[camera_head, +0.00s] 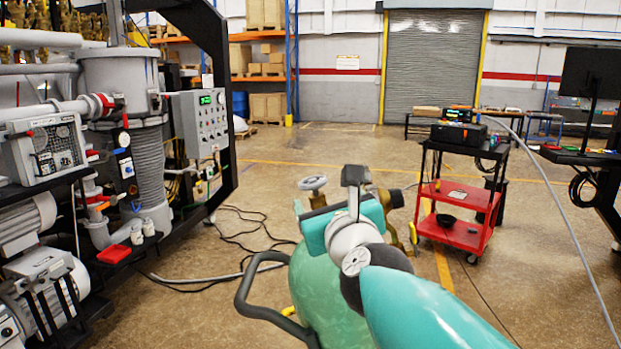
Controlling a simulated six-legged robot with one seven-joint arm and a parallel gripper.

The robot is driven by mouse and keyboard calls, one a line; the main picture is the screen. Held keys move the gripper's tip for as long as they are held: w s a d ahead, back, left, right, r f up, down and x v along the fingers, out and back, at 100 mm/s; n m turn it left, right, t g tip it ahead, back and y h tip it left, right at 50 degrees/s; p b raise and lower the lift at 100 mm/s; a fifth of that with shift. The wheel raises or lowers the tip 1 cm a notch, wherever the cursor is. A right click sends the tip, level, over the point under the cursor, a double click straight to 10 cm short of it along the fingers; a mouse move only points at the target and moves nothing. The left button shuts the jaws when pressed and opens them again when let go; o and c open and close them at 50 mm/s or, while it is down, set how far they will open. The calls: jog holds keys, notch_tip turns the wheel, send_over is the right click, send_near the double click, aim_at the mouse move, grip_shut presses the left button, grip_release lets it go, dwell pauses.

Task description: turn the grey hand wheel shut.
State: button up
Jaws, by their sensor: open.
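The grey hand wheel (312,183) is a small round knob standing just beyond and left of my gripper. It sits above a green cylinder (318,292), with brass fittings (392,200) to its right. My gripper (354,178) is at the end of my teal arm, right of the wheel in the picture, and it is open. A dark grey finger part points up. No contact with the wheel shows, but the depth between them is hard to judge. My wrist and arm hide the wheel's lower mount and much of the cylinder.
A dark curved handle (250,300) stands left of the cylinder. The furnace equipment and control box (199,122) fill the left side. A red cart (458,200) stands at right. Cables (245,235) lie on the floor. Open floor lies behind, towards the roller door (433,65).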

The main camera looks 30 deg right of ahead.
aim_at(310, 177)
jog(key=x, duration=1.3)
jog(key=shift+a, duration=0.15)
jog(key=shift+c, duration=0.3)
jog(key=c, duration=0.9)
